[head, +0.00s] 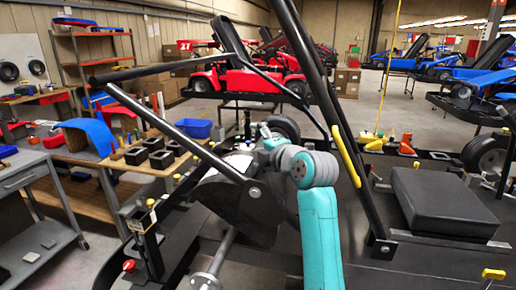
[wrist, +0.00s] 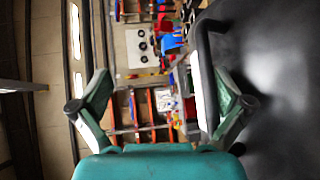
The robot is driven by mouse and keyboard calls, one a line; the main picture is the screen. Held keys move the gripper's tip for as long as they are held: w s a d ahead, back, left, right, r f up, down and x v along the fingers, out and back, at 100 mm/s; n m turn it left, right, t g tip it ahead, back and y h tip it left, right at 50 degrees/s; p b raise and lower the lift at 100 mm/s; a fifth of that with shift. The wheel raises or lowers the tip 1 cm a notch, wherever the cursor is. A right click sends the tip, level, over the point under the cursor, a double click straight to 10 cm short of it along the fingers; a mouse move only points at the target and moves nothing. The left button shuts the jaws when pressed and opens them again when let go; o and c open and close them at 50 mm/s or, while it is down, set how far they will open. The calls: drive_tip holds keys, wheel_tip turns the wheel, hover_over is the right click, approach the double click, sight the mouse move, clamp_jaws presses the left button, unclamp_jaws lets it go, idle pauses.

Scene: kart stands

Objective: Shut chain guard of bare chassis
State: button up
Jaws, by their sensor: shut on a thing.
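The bare chassis (head: 425,252) fills the front of the head view, with black tubes and a black seat pad (head: 440,203). Its chain guard (head: 235,208) looks like a dark curved panel with a bolt at its upper right, left of my teal arm. My gripper (head: 266,138) is at the guard's upper end, partly hidden by my wrist. In the wrist view my gripper (wrist: 162,100) has its fingers far apart, the right one against a dark edge with a pale strip. A large dark surface, seemingly the guard (wrist: 280,95), lies right of it. The contact itself is not clear.
Black tubes (head: 305,62) rise close around my arm. A workbench (head: 85,155) with a blue bin (head: 194,128) and black boxes stands at left. A red kart (head: 245,77) and blue karts stand behind on stands. Open floor shows between them.

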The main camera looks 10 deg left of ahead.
wheel_tip(320, 180, up, 6)
drive_tip(key=s, duration=0.1)
drive_tip(key=shift+s+a+t+y, duration=0.15)
drive_tip(key=shift+a+t+y, duration=0.1)
drive_tip(key=shift+t+y, duration=0.15)
drive_tip(key=shift+g+h, duration=0.3)
drive_tip(key=f, duration=0.4)
drive_tip(key=shift+w+f, duration=0.25)
drive_tip(key=shift+f, duration=0.1)
drive_tip(key=shift+c, duration=0.3)
drive_tip(key=shift+v, duration=0.8)
drive_tip(key=shift+c, duration=1.2)
drive_tip(key=shift+f+v, duration=0.2)
drive_tip(key=shift+v, duration=1.1)
drive_tip(key=shift+f+v, duration=0.2)
drive_tip(key=shift+v, duration=1.1)
drive_tip(key=shift+f+v, duration=0.25)
drive_tip(key=shift+v, duration=1.1)
drive_tip(key=c, duration=0.4)
drive_tip(key=shift+s+d+r, duration=0.2)
drive_tip(key=shift+s+d, duration=0.15)
drive_tip(key=shift+c, duration=1.3)
drive_tip(key=shift+s+d+f, duration=0.2)
drive_tip(key=shift+s+d, duration=0.15)
drive_tip(key=shift+d, duration=0.1)
drive_tip(key=shift+s+d+f, duration=0.2)
drive_tip(key=shift+s+d, duration=0.15)
drive_tip(key=shift+d, duration=0.15)
